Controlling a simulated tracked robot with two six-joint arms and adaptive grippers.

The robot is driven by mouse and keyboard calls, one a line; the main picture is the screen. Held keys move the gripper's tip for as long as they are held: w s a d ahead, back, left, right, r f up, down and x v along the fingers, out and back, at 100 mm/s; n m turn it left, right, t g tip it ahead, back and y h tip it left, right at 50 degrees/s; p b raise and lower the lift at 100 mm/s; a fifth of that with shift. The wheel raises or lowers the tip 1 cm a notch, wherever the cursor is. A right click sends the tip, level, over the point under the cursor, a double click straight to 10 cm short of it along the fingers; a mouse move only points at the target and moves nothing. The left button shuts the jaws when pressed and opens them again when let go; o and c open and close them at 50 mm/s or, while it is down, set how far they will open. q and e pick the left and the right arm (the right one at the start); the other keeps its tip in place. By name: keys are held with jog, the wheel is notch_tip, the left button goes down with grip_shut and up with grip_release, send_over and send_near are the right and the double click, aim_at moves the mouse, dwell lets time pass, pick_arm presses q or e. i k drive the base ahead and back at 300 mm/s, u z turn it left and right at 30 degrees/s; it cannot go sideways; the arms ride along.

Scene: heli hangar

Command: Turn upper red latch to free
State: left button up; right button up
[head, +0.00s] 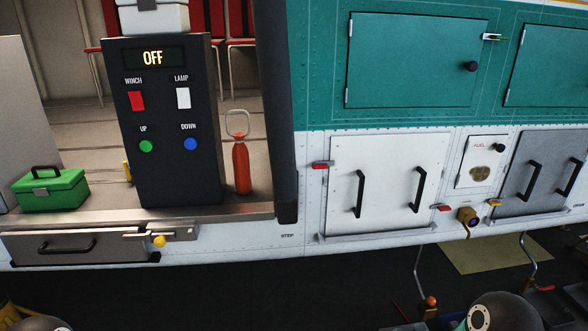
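The upper red latch (322,165) is a small red bar at the upper left edge of a white door panel (385,190). It lies about level, and its inner end reaches the door's edge. A second red latch (442,208) sits lower, at the door's right edge. The white door is shut and has two upright black handles. Neither of my grippers is in view. Dark rounded parts at the bottom edge look like my own arm joints.
A black control box (165,120) reading OFF stands in the open doorway at left. A green toolbox (52,190) and a red bottle (241,167) flank it. A brass fitting (467,217) protrudes right of the white door. A grey door (540,180) is further right.

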aim_at(318, 164)
jog(key=u, duration=0.1)
jog(key=i, duration=1)
jog(key=z, duration=0.1)
